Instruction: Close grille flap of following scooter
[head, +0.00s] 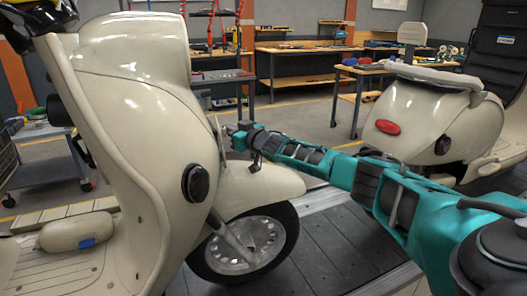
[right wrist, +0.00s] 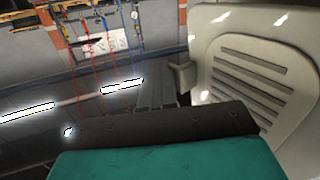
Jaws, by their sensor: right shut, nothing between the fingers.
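The following scooter (head: 135,110) is cream and stands at the left in the head view, its front wheel (head: 250,245) toward the middle. Its grille flap (right wrist: 255,75), a cream panel with several dark slats, fills the right of the right wrist view. A small grey tab (right wrist: 181,76) shows at the panel's left edge. In the head view the flap is seen nearly edge-on at the scooter's front, so its angle is hard to tell. My right gripper (head: 237,133) is shut and empty, close to the scooter's front above the fender. My left gripper is out of view.
Another cream scooter (head: 405,115) with a red tail light stands at the right. The dark slat conveyor (head: 335,240) runs between them. Workbenches (head: 300,65) stand at the back, and a grey cart (head: 50,150) is at the left.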

